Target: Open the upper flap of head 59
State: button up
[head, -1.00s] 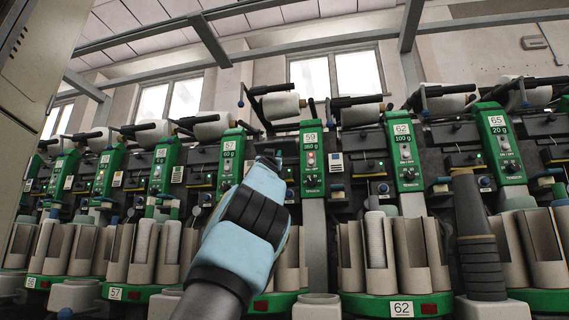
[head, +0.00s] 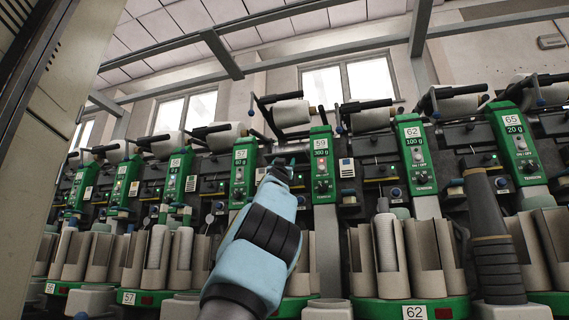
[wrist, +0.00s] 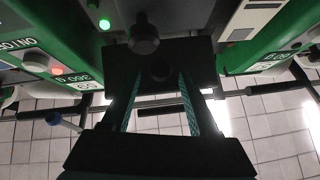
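My gripper (head: 281,163) reaches up to the dark front left of that panel. In the wrist view its two fingers (wrist: 160,78) with teal pads are apart. A dark plate (wrist: 195,58), apparently the upper flap, lies across the fingertips. Another black knob (wrist: 143,36) stands beyond. In the head view my gripper hides much of the flap area.
Neighbouring panels 57 (head: 240,172) and 62 (head: 415,158) flank the head. A white yarn cone (head: 291,112) and black holder arms sit above. Yarn bobbin pockets stand below. A pale cabinet (head: 35,110) rises at the left.

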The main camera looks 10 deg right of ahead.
jog(key=b+v, duration=0.3)
jog(key=v, duration=0.4)
jog(key=shift+s+f, duration=0.15)
jog(key=shift+f, duration=0.05)
jog(key=shift+a, duration=0.1)
dwell(1.3)
